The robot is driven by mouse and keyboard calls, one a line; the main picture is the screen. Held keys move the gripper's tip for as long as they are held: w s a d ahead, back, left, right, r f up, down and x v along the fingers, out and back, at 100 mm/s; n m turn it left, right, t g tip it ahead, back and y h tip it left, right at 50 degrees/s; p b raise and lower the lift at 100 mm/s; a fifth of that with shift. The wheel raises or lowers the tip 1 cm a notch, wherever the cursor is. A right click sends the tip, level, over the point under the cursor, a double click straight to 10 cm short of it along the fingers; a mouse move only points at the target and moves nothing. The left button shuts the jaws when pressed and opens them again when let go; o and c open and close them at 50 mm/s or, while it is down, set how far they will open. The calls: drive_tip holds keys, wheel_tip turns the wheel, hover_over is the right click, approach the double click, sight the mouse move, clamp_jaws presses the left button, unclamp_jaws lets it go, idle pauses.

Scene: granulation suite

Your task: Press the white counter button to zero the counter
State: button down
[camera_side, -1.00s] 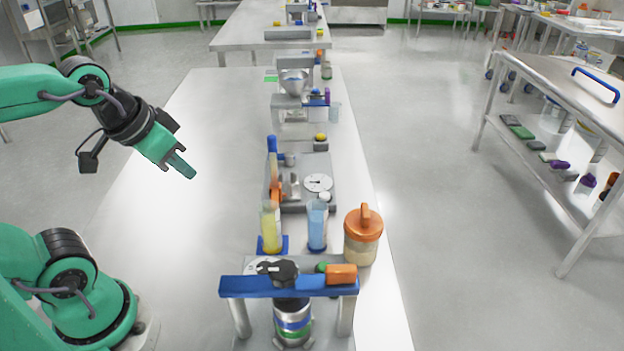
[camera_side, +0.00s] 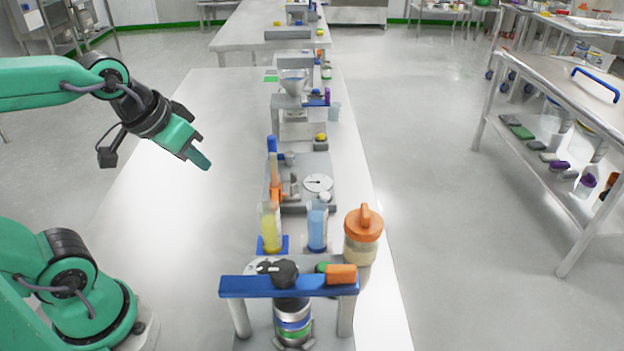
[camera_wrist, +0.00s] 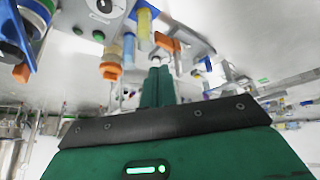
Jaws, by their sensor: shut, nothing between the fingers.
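The white counter button (camera_side: 325,197) is a small pale round cap at the front right of a grey station plate, just below a white dial (camera_side: 318,183) with a dark pointer. My gripper (camera_side: 203,162) is shut and empty. It hangs tilted down over the bare left part of the table, well left of the button and apart from everything. In the wrist view my closed green fingers (camera_wrist: 157,86) point toward the row of stations. A small whitish shape shows just beyond their tips, but I cannot tell whether it is the button.
An orange-and-blue upright lever (camera_side: 275,180) stands left of the dial. A yellow cylinder (camera_side: 271,230), a blue cylinder (camera_side: 317,228) and an orange-lidded jar (camera_side: 362,240) stand in front. A blue crossbar (camera_side: 250,287) is nearer still. The table's left side (camera_side: 185,220) is clear.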

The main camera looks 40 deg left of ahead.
drive_tip(key=w+d+f+n+t, duration=0.1)
drive_tip(key=w+n, duration=0.1)
drive_tip(key=w, duration=0.6)
drive_tip(key=w+d+f+n+t, duration=0.1)
drive_tip(key=w+f+n, duration=0.1)
drive_tip(key=w, duration=0.6)
drive_tip(key=n+t, duration=0.1)
drive_tip(key=n, duration=0.2)
hover_over(322, 197)
wheel_tip(322, 197, down, 8)
drive_tip(key=shift+r+h, duration=0.25)
drive_tip(key=shift+h, duration=0.05)
drive_tip(key=shift+f, duration=0.1)
drive_tip(key=shift+f, duration=4.25)
drive_tip(key=shift+f, duration=0.2)
drive_tip(key=shift+f, duration=0.25)
